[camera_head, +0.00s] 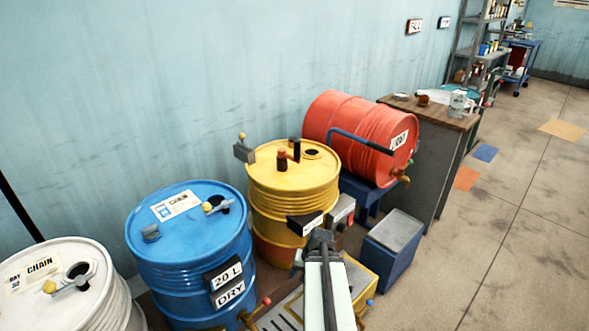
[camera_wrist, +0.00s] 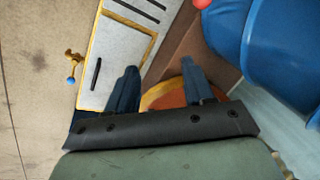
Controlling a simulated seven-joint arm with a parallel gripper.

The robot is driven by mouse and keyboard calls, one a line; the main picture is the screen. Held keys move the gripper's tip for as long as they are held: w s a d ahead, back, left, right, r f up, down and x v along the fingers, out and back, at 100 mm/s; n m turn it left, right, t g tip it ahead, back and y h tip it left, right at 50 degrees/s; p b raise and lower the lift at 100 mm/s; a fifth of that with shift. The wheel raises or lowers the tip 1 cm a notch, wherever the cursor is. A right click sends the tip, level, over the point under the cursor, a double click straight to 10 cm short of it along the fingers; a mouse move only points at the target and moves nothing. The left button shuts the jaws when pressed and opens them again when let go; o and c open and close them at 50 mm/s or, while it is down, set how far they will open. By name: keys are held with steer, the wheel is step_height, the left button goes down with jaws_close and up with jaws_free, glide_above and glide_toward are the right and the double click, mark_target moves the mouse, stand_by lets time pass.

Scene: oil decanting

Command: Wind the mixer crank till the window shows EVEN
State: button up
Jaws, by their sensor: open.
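The yellow drum (camera_head: 285,195) stands in the middle of the head view.
A blue drum (camera_head: 190,250) marked 20 L DRY stands left, beside a white drum (camera_head: 75,285). A red drum (camera_head: 340,125) lies behind right on a blue stand. A blue-grey box (camera_head: 393,245) stands at right. A yellow-framed grey unit (camera_wrist: 125,50) lies beneath my gripper. Open floor lies right.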

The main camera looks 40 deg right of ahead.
steer(key=w+d+r+t+h, duration=0.1)
steer(key=w+d+r+t, duration=0.2)
steer(key=d+r, duration=0.35)
steer(key=w+d+r+t+h, duration=0.1)
steer(key=w+d+r+t, duration=0.15)
steer(key=r, duration=0.75)
steer(key=n+t+h, duration=0.3)
steer(key=n+t, duration=0.1)
steer(key=t, duration=0.5)
glide_toward(295, 143)
step_height(295, 143, down, 2)
steer(key=s, duration=0.1)
steer(key=w+d+n, duration=0.1)
steer(key=w, duration=0.3)
steer(key=w+d+n, duration=0.1)
steer(key=w, duration=0.3)
steer(key=w+d+n+h, duration=0.1)
steer(key=w, duration=0.4)
steer(key=shift+d, duration=0.4)
steer(key=shift+c, duration=0.3)
jaws_close()
